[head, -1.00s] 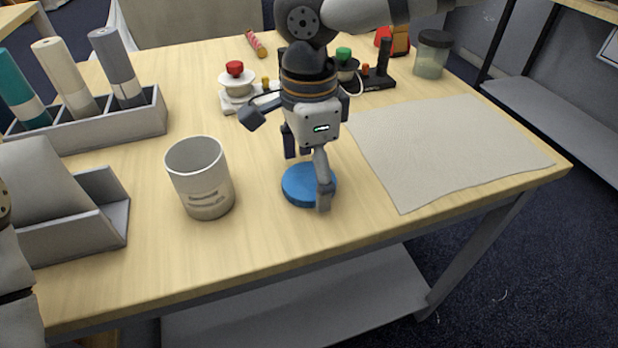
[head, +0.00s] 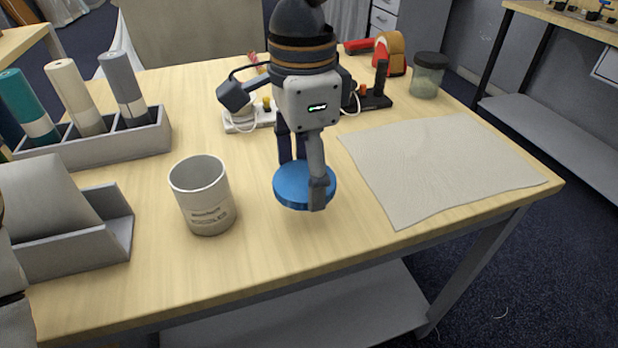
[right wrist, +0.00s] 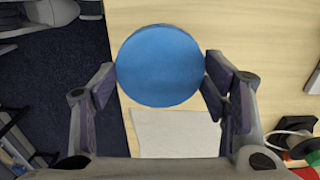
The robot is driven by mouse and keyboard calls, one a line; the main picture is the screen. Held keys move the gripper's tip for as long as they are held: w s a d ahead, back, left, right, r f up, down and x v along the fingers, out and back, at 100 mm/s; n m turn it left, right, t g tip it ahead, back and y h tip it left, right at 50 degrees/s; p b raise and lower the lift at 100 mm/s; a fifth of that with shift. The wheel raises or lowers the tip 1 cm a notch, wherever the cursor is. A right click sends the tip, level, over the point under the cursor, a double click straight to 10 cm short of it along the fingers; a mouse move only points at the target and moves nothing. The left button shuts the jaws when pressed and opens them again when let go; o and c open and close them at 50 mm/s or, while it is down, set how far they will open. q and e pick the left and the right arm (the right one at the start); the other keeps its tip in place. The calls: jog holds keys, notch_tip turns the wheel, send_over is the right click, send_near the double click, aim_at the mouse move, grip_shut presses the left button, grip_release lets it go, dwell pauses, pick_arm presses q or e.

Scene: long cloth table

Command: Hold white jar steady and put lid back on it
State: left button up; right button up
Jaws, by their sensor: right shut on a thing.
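The white jar (head: 203,197) stands upright and open on the table, left of centre in the head view. Its printed side faces me, and nothing is touching it. The round blue lid (head: 291,190) is to the right of the jar. My right gripper (head: 303,178) is shut on the lid from above, with one finger on its near side and the other at its far side. The lid looks slightly above the table. In the right wrist view the lid (right wrist: 160,65) fills the space between the two fingers (right wrist: 160,84). My left gripper is out of view.
A grey holder (head: 95,250) and a rack of rolls (head: 145,142) stand on the left. A beige cloth (head: 435,165) lies on the right. Behind are a dark-lidded clear jar (head: 427,78) and a red-and-tan item (head: 388,52). Bare table lies between jar and lid.

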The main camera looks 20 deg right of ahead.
jog(key=s+a+r, duration=0.4)
jog(key=s+r, duration=0.1)
jog(key=s, duration=0.4)
jog(key=shift+s+r, duration=0.2)
